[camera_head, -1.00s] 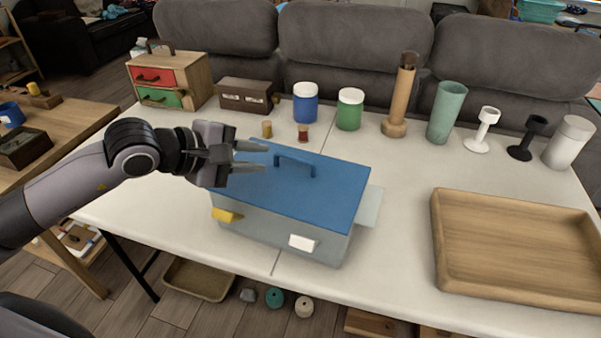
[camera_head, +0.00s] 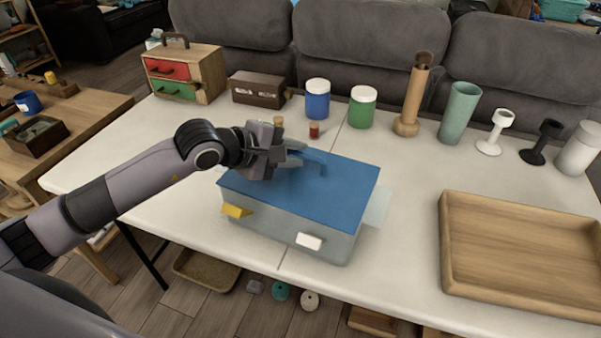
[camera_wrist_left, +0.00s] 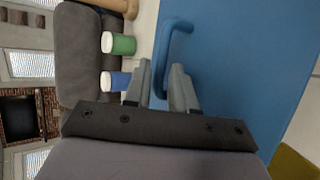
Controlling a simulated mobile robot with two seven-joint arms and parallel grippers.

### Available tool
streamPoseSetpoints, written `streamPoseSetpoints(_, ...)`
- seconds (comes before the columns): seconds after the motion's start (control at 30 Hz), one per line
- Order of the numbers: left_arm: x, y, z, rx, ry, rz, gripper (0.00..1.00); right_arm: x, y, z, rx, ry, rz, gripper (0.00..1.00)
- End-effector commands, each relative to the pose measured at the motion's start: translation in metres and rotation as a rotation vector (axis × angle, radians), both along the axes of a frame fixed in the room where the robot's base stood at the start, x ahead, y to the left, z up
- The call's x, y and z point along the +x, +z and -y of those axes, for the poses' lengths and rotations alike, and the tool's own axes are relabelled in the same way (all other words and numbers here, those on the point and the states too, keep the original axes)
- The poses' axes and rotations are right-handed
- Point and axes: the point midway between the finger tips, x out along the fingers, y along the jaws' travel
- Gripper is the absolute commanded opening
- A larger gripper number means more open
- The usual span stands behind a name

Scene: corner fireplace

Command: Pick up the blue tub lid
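The blue tub lid (camera_head: 340,185) lies flat on a grey tub (camera_head: 270,223) on the white table. It has a raised blue bar handle (camera_head: 318,164). In the left wrist view the lid (camera_wrist_left: 240,60) fills the right side, and its handle (camera_wrist_left: 175,32) rises just ahead of the fingertips. My left gripper (camera_head: 300,156) is above the lid, next to the handle. In the head view the fingers partly cover the handle. My right gripper is not in view.
Blue (camera_head: 317,99) and green (camera_head: 362,107) jars stand behind. A wooden tray (camera_head: 520,250) is at the right. A small drawer chest (camera_head: 185,75) is at the back left.

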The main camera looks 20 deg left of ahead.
Motion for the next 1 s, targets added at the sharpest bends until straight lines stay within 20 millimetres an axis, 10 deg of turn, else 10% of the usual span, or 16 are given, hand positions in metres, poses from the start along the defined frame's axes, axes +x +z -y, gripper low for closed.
streamPoseSetpoints(0.17,0.000,0.000,0.000,0.000,0.000,0.000,0.22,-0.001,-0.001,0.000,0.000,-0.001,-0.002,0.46)
streamPoseSetpoints(0.23,0.000,0.000,0.000,-0.001,-0.001,0.000,0.00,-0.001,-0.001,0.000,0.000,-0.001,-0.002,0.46)
streamPoseSetpoints(0.73,0.000,0.009,0.000,-0.001,-0.001,0.003,0.00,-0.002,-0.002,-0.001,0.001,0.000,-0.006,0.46)
streamPoseSetpoints(1.0,0.001,0.057,0.000,-0.001,-0.001,0.010,0.00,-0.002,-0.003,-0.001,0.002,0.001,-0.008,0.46)
